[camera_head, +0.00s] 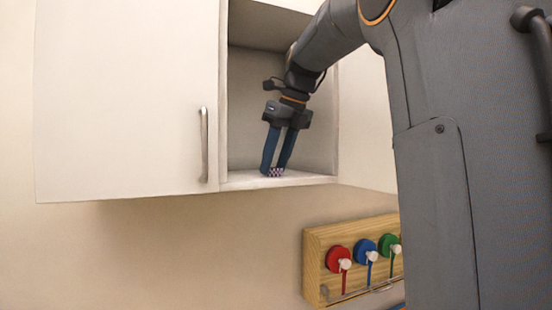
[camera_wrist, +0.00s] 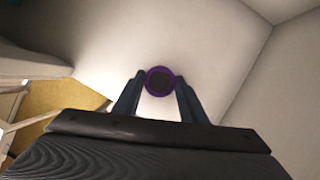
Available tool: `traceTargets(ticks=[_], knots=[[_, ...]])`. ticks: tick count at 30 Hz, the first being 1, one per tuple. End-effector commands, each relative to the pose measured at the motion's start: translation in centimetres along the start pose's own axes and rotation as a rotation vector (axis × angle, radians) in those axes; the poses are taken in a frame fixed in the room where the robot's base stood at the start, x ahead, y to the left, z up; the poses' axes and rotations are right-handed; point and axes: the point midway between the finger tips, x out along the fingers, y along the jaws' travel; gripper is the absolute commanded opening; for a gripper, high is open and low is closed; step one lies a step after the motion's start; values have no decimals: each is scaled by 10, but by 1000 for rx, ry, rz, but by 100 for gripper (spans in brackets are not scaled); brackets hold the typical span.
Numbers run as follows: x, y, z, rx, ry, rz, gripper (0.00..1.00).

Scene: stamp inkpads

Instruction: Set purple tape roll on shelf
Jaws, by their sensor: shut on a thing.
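The purple tape roll (camera_wrist: 147,80) shows in the wrist view as a purple ring with a dark centre, between my fingertips.
A closed white cabinet door (camera_head: 125,95) with a metal handle (camera_head: 204,145) stands left of the opening. The cabinet's side wall (camera_head: 337,110) is close on the right. Below, a wooden rack (camera_head: 315,265) holds red, blue and green round items. The visible shelf is otherwise clear.

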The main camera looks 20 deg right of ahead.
Motion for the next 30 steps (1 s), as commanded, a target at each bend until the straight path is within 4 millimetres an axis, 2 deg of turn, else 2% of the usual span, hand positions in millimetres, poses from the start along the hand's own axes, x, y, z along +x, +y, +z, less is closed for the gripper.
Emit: traceTargets(ticks=[8, 9, 12, 23, 26, 30], knots=[[2, 0, -1, 0, 0, 0, 17], [3, 0, -1, 0, 0, 0, 40], [2, 0, -1, 0, 0, 0, 57], [-1, 0, 1, 0, -1, -1, 57], [-10, -1, 1, 0, -3, -2, 57], [-33, -1, 1, 0, -4, -4, 57]])
